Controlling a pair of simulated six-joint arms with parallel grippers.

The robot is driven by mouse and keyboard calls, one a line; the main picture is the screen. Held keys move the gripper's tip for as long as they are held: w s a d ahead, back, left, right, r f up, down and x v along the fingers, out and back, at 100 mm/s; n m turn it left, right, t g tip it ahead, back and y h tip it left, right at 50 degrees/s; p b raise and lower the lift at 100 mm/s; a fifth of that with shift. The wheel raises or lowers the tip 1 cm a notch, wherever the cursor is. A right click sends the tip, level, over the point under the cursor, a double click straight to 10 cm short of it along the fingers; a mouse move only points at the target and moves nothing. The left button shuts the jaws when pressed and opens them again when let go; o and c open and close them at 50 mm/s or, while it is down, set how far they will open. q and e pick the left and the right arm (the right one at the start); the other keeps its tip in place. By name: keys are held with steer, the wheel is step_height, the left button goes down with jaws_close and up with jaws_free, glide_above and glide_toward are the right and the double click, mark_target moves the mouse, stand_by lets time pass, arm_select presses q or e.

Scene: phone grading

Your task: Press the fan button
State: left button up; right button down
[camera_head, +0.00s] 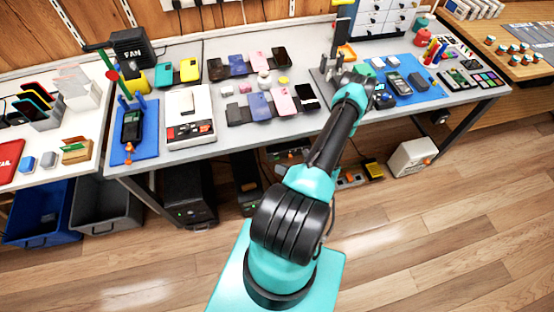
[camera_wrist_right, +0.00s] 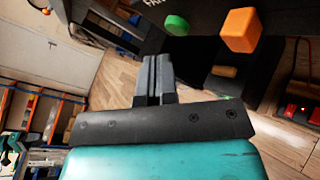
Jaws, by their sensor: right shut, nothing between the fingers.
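In the right wrist view, a round green button (camera_wrist_right: 176,25) sits at the top on a dark surface, beside partly cut-off lettering that seems to begin "FA". My right gripper (camera_wrist_right: 157,60) is shut and empty; its fingertips appear just below and left of the green button, and I cannot tell whether they touch anything. In the head view, my right arm reaches to the back right of the grey table, with its gripper (camera_head: 338,68) small and partly hidden. A black box marked FAN (camera_head: 132,47) stands at the back left. My left gripper is not in view.
An orange block (camera_wrist_right: 239,30) is right of the green button. In the head view, a blue mat (camera_head: 423,96) with devices lies right of my arm. Several phones, including a pink one (camera_head: 284,103), lie to its left. A white drawer cabinet (camera_head: 374,26) stands behind.

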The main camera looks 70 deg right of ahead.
steer(key=shift+s+a, duration=0.1)
steer(key=shift+s+a, duration=0.55)
steer(key=shift+a, duration=0.25)
steer(key=shift+s+a, duration=0.55)
steer(key=shift+a, duration=0.2)
steer(key=shift+s+a, duration=0.55)
steer(key=shift+a, duration=0.25)
